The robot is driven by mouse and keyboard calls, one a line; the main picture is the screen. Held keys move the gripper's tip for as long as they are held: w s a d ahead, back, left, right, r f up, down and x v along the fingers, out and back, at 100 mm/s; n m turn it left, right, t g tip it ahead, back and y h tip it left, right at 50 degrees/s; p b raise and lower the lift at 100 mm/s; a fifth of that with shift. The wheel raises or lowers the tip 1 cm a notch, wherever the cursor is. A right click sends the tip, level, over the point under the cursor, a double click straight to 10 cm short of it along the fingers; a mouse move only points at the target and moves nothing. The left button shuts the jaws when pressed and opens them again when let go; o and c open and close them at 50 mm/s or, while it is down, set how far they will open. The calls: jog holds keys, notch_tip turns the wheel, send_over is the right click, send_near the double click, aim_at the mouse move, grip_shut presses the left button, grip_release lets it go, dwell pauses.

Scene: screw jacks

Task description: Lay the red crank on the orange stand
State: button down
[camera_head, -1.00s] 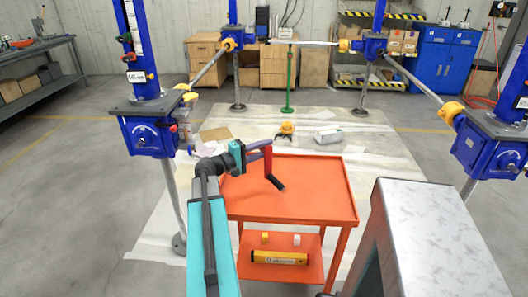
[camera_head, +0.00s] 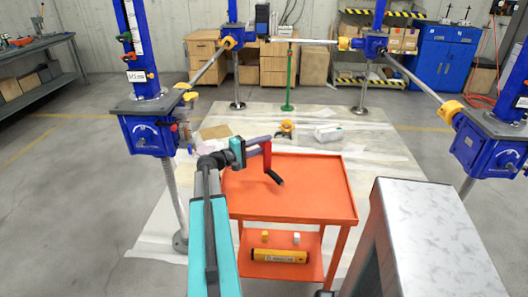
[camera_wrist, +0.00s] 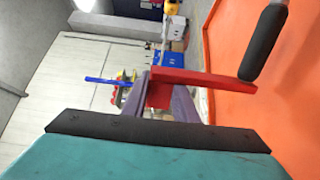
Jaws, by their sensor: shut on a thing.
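The red crank (camera_head: 267,155) has a red arm and a black handle, and is held above the left back part of the orange stand (camera_head: 310,190). In the head view its arm points down and its black handle slants down to the right. My gripper (camera_head: 262,146) is shut on the crank's upper end. In the wrist view the red crank (camera_wrist: 205,78) sits between the purple-grey fingers of my gripper (camera_wrist: 160,95), with its black handle (camera_wrist: 264,40) in front of the orange top. The gap between handle and stand top is hard to judge.
The stand's top is bare. Its lower shelf holds a yellow cylinder (camera_head: 280,256) and two small blocks. Blue screw jacks (camera_head: 150,135) stand around the floor sheet, one at the left and another (camera_head: 490,140) at the right.

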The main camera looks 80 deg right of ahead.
jog(key=shift+f+p, duration=0.4)
jog(key=shift+f, duration=1.05)
jog(key=shift+f, duration=0.15)
jog(key=c, duration=1.4)
grip_release()
jog(key=shift+c, duration=0.2)
jog(key=b+v, duration=0.2)
jog(key=v, duration=1)
